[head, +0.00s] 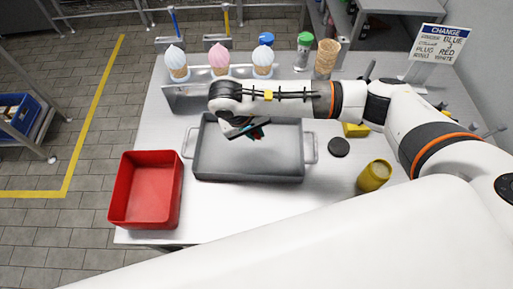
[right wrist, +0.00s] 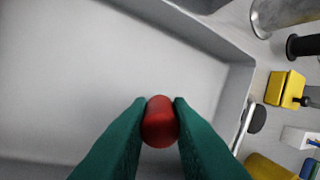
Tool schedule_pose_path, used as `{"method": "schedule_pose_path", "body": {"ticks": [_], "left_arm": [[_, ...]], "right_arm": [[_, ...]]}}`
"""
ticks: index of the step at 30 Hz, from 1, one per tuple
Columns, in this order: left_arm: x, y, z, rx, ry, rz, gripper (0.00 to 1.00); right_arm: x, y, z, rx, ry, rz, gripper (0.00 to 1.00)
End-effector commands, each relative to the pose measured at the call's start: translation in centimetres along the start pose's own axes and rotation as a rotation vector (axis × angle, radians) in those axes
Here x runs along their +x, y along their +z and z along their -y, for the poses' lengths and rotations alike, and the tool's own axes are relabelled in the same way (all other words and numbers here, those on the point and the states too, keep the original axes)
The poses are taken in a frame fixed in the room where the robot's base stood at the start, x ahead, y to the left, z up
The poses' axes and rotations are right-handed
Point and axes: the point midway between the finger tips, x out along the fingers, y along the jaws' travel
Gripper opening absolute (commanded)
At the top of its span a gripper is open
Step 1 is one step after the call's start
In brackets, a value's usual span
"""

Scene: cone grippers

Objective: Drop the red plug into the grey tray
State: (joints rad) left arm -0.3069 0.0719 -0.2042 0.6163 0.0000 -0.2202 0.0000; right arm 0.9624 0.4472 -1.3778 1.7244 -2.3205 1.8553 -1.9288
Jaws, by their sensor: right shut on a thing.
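The grey tray (head: 285,160) stands in the middle of the table, with a handle at each end, and looks empty inside. My right gripper (head: 258,133) is over the tray, reaching in from the right. In the right wrist view, its green fingers (right wrist: 158,110) are shut on the red plug (right wrist: 159,123), with the bare tray floor (right wrist: 70,70) behind it. The plug is hard to make out in the head view. My left gripper is not in view.
A red bin (head: 145,190) stands left of the tray. Behind the tray, a metal holder (head: 190,97) carries several ice cream cones. A yellow cup (head: 374,175), a black disc (head: 339,147) and a yellow block (head: 355,130) are to the right. A sign (head: 438,44) stands at the back right.

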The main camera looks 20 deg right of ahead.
Motion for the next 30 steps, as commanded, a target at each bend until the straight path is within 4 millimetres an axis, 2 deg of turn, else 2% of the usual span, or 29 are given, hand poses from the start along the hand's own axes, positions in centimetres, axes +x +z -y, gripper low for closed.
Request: {"method": "schedule_pose_path", "body": {"ticks": [1, 6, 16, 17, 21, 30], "left_arm": [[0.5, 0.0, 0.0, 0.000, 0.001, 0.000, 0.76], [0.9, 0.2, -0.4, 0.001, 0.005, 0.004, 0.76], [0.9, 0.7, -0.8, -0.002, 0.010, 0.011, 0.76], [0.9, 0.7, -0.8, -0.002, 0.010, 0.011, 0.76], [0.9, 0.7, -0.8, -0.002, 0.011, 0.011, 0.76], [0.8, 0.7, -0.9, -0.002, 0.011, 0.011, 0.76]], "right_arm": [[0.8, -0.1, -0.3, 0.000, 0.001, -0.001, 0.00], [1.7, -0.2, -0.6, 0.001, 0.001, 0.000, 0.00], [1.8, -0.1, -0.7, 0.000, 0.001, 0.001, 0.00], [1.8, -0.1, -0.7, 0.000, 0.001, 0.001, 0.21], [1.8, -0.1, -0.7, 0.000, 0.001, 0.001, 0.44], [1.6, -0.1, -0.6, 0.000, 0.001, 0.001, 0.44]]}}
